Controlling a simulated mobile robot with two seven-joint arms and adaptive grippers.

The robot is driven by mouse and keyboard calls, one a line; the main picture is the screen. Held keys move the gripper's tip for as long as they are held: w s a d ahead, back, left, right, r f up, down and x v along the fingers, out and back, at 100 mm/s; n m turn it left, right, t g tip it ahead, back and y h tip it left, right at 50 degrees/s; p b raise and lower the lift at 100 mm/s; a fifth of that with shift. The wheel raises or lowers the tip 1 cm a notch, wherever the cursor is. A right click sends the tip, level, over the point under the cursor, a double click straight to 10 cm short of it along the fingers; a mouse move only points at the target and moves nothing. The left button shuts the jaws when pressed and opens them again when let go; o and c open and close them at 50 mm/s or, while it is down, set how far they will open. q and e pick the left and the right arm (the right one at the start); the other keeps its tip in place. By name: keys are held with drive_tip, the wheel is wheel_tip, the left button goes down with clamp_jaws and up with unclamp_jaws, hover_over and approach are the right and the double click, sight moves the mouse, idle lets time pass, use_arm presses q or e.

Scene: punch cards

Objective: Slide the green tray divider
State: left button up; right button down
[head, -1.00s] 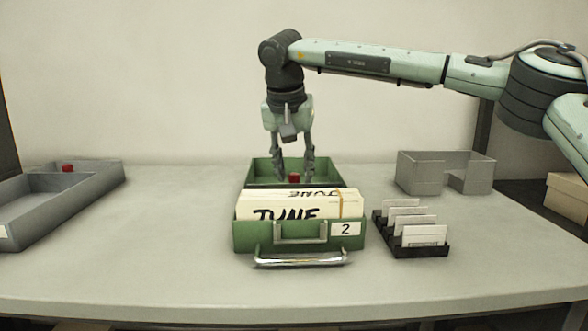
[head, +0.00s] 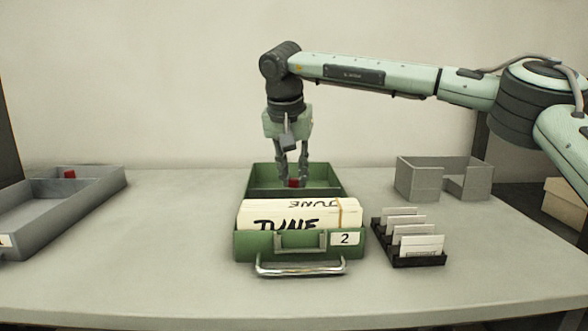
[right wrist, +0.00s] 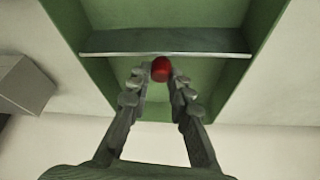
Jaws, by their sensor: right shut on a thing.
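The green tray (head: 253,243) stands mid-table, with a chrome handle in front and a label "2". A block of cream cards (head: 290,217) marked "JUNE" fills its front part. The divider (right wrist: 110,42) crosses the tray in the right wrist view, with a red knob (right wrist: 161,69) at the middle of its edge. The knob also shows in the head view (head: 293,183). My right gripper (head: 292,181) points down into the tray behind the cards and is shut on the knob. The tray's back part around it is empty. My left gripper is out of view.
A grey tray (head: 75,205) with its own red knob stands at the left. A black rack (head: 408,250) of white cards is right of the green tray. A grey open bin (head: 445,178) stands behind the rack. The table's front strip is clear.

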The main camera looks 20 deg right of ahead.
drive_tip(key=c, duration=1.4)
unclamp_jaws()
drive_tip(key=shift+o, duration=0.2)
drive_tip(key=shift+r, duration=0.1)
drive_tip(key=v, duration=1.2)
